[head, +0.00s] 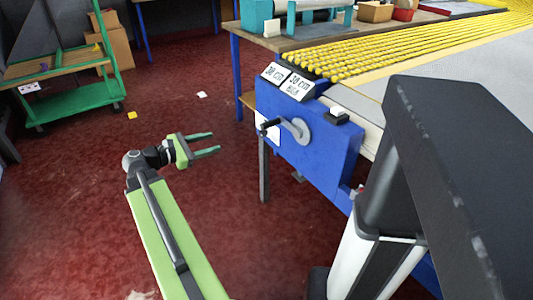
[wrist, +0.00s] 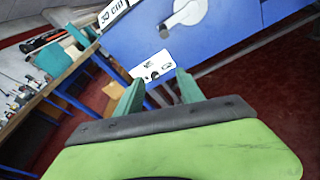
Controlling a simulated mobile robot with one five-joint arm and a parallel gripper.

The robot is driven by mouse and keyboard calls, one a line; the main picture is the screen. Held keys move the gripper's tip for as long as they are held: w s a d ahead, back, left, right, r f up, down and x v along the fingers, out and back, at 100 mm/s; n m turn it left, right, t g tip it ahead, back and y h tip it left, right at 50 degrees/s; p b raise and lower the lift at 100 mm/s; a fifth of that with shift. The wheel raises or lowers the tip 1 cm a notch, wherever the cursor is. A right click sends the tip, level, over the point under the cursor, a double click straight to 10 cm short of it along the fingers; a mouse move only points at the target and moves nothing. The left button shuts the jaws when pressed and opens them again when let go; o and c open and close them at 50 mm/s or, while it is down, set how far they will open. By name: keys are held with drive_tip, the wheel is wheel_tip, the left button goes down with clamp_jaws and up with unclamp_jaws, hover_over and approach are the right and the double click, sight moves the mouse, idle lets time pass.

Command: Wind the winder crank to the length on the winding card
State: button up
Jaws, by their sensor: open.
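The winder crank (head: 297,129) is a grey arm on the blue winder panel (head: 325,150), with a dark handle (head: 268,124) pointing left. It also shows in the wrist view (wrist: 186,13), at the top. Two tilted white cards sit on the panel's top; the left card (head: 273,73) seems to read "30 cm", the right card (head: 297,86) "30 cm" with a smaller line below, hard to read. One card (wrist: 113,12) shows in part in the wrist view. My gripper (head: 216,142) is open and empty, left of the crank and apart from it.
Yellow cords (head: 420,45) run over the table right of the winder. A green cart (head: 75,103) stands far left. Red floor between cart and winder is mostly clear.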

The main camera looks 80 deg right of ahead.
sight(270, 124)
drive_tip(key=s+d, duration=0.4)
drive_tip(key=s, duration=0.2)
drive_tip(key=s+d+g+b, duration=0.1)
drive_tip(key=s+d, duration=0.4)
drive_tip(key=s, duration=0.1)
drive_tip(key=s+d+n+g, duration=0.1)
drive_tip(key=s+d, duration=0.4)
drive_tip(key=s, duration=0.1)
drive_tip(key=shift+s+d+b, duration=0.15)
drive_tip(key=shift+s+b, duration=0.15)
drive_tip(key=shift+b, duration=0.1)
clamp_jaws()
idle(0.6)
